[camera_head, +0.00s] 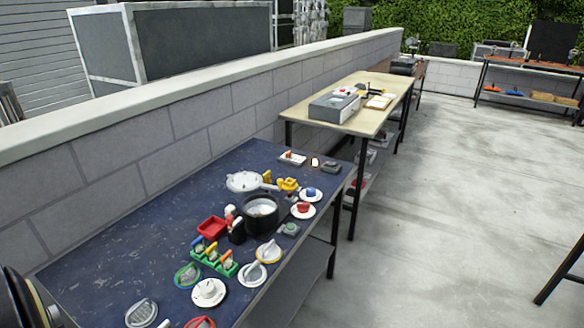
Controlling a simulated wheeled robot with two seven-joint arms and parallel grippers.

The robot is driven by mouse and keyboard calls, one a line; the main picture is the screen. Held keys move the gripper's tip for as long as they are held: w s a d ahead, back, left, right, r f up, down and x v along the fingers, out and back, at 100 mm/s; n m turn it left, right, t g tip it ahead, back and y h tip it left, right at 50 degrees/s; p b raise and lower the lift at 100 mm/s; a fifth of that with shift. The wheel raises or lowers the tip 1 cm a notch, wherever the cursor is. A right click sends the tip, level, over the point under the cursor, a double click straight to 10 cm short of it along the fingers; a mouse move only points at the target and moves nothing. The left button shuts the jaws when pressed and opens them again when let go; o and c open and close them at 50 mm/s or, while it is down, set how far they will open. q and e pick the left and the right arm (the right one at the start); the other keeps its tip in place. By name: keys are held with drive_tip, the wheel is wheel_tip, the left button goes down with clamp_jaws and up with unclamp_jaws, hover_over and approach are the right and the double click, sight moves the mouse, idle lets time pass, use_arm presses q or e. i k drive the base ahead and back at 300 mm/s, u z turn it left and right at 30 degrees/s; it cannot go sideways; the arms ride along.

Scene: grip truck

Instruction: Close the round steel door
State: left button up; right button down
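A round, pale grey steel disc (245,181), which looks like the round steel door, stands out behind a black round housing (261,212) on the blue table. The housing's opening faces up and its pale inside shows, so the door looks open. I cannot clearly see the hinge between them. Neither gripper's fingers show. A dark curved part at the bottom left corner may belong to my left arm.
The blue table (120,235) carries several small items close around the housing: a red box (212,227), a green rack (214,262), yellow blocks (288,184) and round dials (208,292). Its left side is bare. A block wall (200,110) runs behind; open concrete floor lies right.

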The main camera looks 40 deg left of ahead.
sight(240, 180)
drive_tip(key=i, duration=3.05)
drive_tip(key=u, duration=4.25)
